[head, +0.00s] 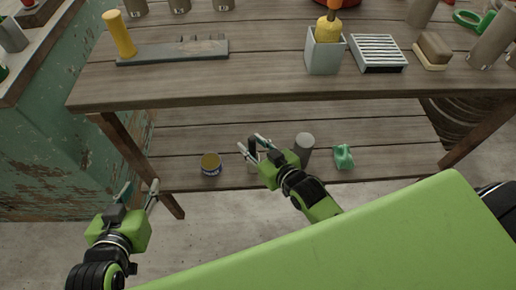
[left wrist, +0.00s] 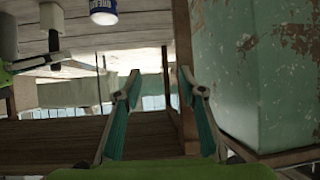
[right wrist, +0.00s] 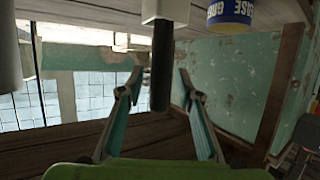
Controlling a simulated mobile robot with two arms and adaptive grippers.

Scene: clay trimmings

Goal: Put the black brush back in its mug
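The black brush (head: 252,146) shows as a dark upright handle over the lower shelf. In the right wrist view, which looks upside down, the handle (right wrist: 161,65) rises from the rim of a pale mug (right wrist: 166,10). Its bristles are not seen. In the head view the mug is mostly hidden behind my right gripper (head: 251,143). My right gripper is open, with one finger on each side of the handle and small gaps showing. My left gripper (head: 141,188) is open and empty, off the front left of the shelf.
On the lower shelf (head: 395,160) are a blue-labelled tin (head: 211,165), a grey cylinder (head: 304,146) and a green item (head: 343,157). The upper shelf (head: 260,85) overhangs them. A table leg (head: 140,165) stands near my left gripper.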

